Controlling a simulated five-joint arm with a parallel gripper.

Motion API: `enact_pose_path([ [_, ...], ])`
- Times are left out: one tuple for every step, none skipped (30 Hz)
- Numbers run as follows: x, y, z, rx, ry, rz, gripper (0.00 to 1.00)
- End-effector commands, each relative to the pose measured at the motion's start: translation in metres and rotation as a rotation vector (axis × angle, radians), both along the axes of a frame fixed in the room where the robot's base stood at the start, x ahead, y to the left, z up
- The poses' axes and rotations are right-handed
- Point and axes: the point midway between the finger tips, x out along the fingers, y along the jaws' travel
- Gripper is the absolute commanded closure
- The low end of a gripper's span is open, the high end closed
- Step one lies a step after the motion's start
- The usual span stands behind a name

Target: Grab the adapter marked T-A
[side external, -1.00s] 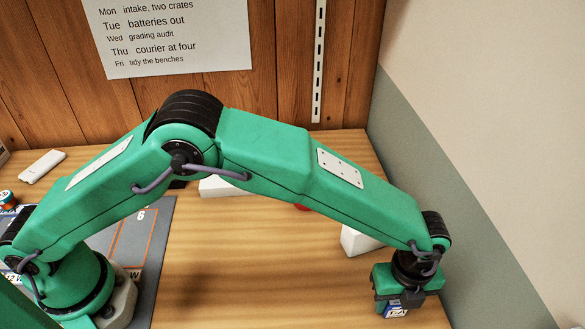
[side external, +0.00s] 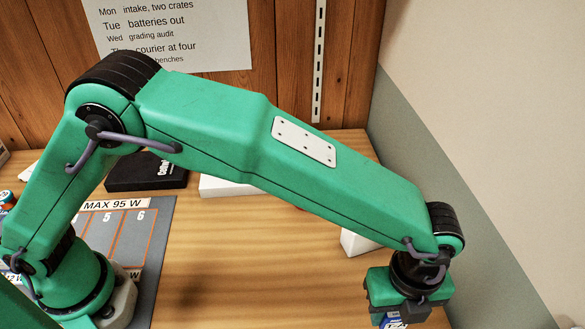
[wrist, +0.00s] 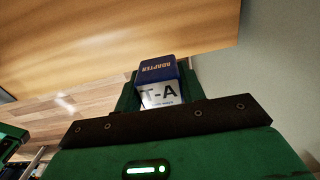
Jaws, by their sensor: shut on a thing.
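The adapter (wrist: 161,93) is a small block with a blue top lettered "ADAPTER" and a white label, on which "T-A" shows. In the wrist view it sits between the green fingers of my gripper (wrist: 159,82), which is shut on it. In the side external view my gripper (side external: 396,313) is at the lower right, and only the blue and white edge of the adapter (side external: 393,323) shows below it, cut off by the picture's bottom edge. I cannot tell whether the adapter is clear of the bench.
A grey mat (side external: 155,235) with orange-outlined bays 5 and 6 and the sign "MAX 95 W" lies at left. Behind my arm are a black box (side external: 148,173) and a white box (side external: 228,187). Another white box (side external: 355,243) stands near my gripper. The bench middle (side external: 220,280) is bare.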

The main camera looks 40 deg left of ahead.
Motion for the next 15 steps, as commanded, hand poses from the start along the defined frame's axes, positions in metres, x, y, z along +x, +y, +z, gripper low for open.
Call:
enact_pose_path([
  [-0.01,-0.002,0.006,-0.001,-0.001,-0.004,0.83],
  [-0.014,-0.003,0.009,-0.001,-0.001,-0.003,0.83],
  [-0.02,-0.003,0.012,-0.001,-0.001,-0.003,0.83],
  [-0.024,-0.004,0.015,0.0,0.0,-0.003,0.83],
  [-0.028,-0.005,0.017,-0.001,-0.001,-0.003,0.83],
  [-0.033,-0.005,0.02,-0.001,-0.001,-0.002,0.83],
  [-0.035,-0.006,0.022,-0.001,-0.001,-0.002,0.83],
  [-0.038,-0.007,0.023,-0.001,-0.001,-0.002,0.83],
  [-0.042,-0.007,0.025,-0.001,-0.001,-0.002,0.83],
  [-0.044,-0.007,0.027,-0.001,-0.001,-0.002,0.83],
  [-0.046,-0.008,0.028,-0.001,-0.001,-0.001,0.83],
  [-0.048,-0.008,0.029,0.0,0.0,0.0,0.83],
  [-0.049,-0.008,0.03,0.0,0.0,0.0,0.83],
  [-0.05,-0.008,0.03,0.0,0.0,0.0,0.83],
  [-0.051,-0.008,0.031,0.0,0.0,0.0,0.83],
])
